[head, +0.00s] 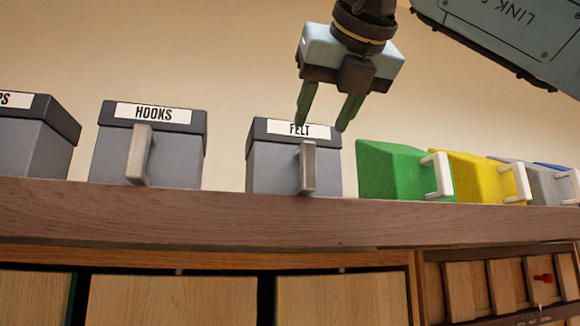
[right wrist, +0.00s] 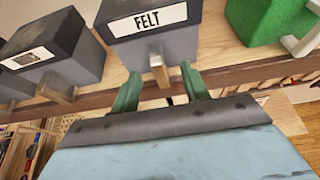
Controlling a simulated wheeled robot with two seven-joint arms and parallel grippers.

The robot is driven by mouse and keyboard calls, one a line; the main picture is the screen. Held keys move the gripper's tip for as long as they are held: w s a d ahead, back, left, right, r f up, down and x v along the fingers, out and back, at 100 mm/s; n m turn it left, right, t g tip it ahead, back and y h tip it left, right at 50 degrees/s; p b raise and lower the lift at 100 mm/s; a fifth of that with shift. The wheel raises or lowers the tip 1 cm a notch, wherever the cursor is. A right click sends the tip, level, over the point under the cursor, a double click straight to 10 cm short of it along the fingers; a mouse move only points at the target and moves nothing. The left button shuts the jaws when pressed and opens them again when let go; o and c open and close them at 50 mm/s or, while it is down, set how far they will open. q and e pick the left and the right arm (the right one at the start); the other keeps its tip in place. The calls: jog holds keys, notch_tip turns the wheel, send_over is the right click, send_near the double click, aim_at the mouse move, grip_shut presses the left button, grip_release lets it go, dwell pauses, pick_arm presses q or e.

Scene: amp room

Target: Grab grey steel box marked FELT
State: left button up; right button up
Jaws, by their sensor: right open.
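The grey steel box marked FELT (head: 272,165) stands on a wooden shelf, with a dark lid, a white label and a pale upright handle (head: 308,168) on its front. My right gripper (head: 328,122) is in front of the box at label height, its green fingers pointing down and apart, partly covering the label. In the right wrist view, the FELT box (right wrist: 170,42) is ahead, and its handle (right wrist: 158,68) shows between the open fingertips (right wrist: 160,78). I cannot tell whether the fingers touch the handle. My left gripper is not in view.
A HOOKS box (head: 150,150) and another grey box (head: 30,140) stand to the left. A green bin (head: 395,172), a yellow bin (head: 480,178) and further bins stand to the right. The shelf edge (head: 220,215) runs below, with wooden drawers (head: 170,300) underneath.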

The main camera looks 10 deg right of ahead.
aim_at(311, 135)
jog(key=x, duration=0.1)
jog(key=p+x, duration=0.1)
jog(key=x, duration=0.1)
jog(key=p+x, duration=0.1)
jog(key=x, duration=0.1)
jog(key=shift+w+a+r, duration=0.1)
jog(key=shift+w+a, duration=0.1)
jog(key=shift+a, duration=0.1)
jog(key=shift+s, duration=0.25)
jog(key=shift+c, duration=0.4)
jog(key=shift+w, duration=0.15)
jog(key=c, duration=0.7)
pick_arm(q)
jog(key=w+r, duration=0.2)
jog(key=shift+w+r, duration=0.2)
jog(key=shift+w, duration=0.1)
pick_arm(e)
jog(key=shift+r, duration=0.1)
grip_shut()
